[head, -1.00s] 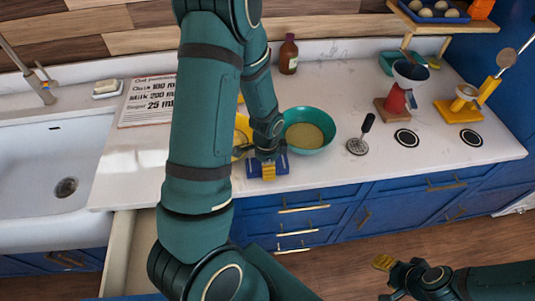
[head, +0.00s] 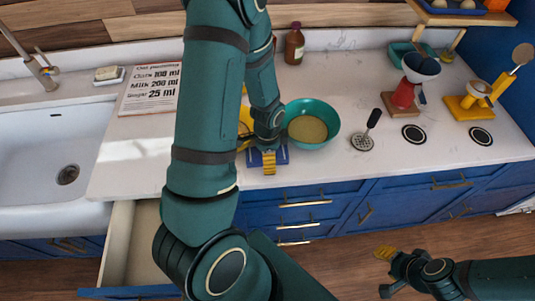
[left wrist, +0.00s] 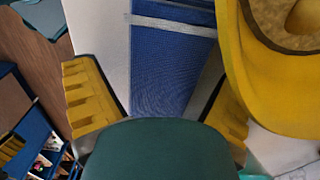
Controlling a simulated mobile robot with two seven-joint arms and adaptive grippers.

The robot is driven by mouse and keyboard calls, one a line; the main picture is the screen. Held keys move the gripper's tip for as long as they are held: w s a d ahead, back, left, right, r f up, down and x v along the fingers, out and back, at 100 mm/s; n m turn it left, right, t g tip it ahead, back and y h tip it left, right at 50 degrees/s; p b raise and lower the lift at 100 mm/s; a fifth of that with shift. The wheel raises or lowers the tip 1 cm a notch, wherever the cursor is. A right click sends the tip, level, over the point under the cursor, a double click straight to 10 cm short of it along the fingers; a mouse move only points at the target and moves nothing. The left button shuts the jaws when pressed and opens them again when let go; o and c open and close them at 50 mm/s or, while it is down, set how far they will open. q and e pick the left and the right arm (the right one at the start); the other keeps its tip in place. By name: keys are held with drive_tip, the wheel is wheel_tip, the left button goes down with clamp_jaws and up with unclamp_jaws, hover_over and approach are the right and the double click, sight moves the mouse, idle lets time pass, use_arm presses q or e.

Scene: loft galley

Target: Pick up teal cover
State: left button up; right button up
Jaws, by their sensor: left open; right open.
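No separate teal cover can be made out for certain. A teal bowl (head: 331,124) with tan contents stands on the counter, and a shallow teal tray-like piece (head: 398,50) lies at the back right. My left gripper (left wrist: 155,95) is open, its yellow fingers on either side of a flat blue cloth-like thing (left wrist: 170,65). This blue thing (head: 254,158) lies by the counter's front edge, left of the teal bowl. My left arm hides part of the counter. My right gripper (head: 384,271) is open and empty, low in front of the cabinets.
A yellow bowl (left wrist: 270,85) stands close beside my left gripper. A recipe card (head: 150,92), masher (head: 366,132), brown bottle (head: 294,45), red-and-grey funnel stand (head: 405,92) and yellow stand (head: 470,107) are on the counter. A drawer (head: 118,245) is open below at left.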

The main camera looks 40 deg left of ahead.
use_arm(q)
drive_tip(key=shift+r, duration=0.1)
drive_tip(key=shift+w+r, duration=0.1)
drive_tip(key=shift+r, duration=0.15)
wheel_tip(320, 180, up, 11)
drive_tip(key=p, duration=0.1)
drive_tip(key=shift+p, duration=0.3)
drive_tip(key=shift+r, duration=0.3)
drive_tip(key=c, duration=0.5)
drive_tip(key=shift+c, duration=0.2)
